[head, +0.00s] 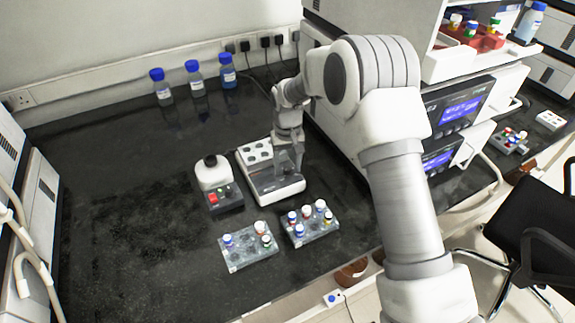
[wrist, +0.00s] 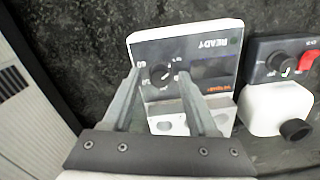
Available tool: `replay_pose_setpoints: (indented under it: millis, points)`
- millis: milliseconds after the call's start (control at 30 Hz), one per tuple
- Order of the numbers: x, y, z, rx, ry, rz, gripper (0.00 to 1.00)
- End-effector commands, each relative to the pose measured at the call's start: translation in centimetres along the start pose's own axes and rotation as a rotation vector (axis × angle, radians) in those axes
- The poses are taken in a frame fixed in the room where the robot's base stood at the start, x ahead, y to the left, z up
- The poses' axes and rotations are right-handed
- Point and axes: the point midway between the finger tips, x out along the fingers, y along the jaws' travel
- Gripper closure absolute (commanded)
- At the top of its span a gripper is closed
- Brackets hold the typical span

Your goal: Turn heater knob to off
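The heater (head: 254,156) is a white block with round wells and a dark front panel, standing on the dark bench. In the wrist view the heater (wrist: 200,28) shows a black knob (wrist: 160,73) with a pale mark and small lettering around it. The knob's exact setting is too small to read. My gripper (wrist: 159,79) is open, its two fingers pointing at the panel, one on each side of the knob. I cannot tell whether they touch it. In the head view my gripper (head: 293,158) is over the heater's right side and hides part of it; the knob is not clear there.
A small mixer (head: 212,172) with a red switch stands just left of the heater. Two racks (head: 250,247) (head: 310,227) of capped vials are in front. Three blue-capped bottles (head: 197,82) stand at the back. A large instrument (head: 330,120) is close on the right. The left bench is clear.

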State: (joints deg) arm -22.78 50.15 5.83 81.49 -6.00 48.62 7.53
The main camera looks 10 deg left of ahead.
Motion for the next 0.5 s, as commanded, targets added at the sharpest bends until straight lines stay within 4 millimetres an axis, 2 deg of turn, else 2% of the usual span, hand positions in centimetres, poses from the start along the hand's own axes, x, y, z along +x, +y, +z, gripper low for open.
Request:
replay_pose_setpoints:
  millis: [333,500]
  points:
    - [-0.3,0.0,0.0,0.001,0.000,0.000,0.39]
    - [-2.7,0.0,-0.1,0.001,0.003,0.000,0.39]
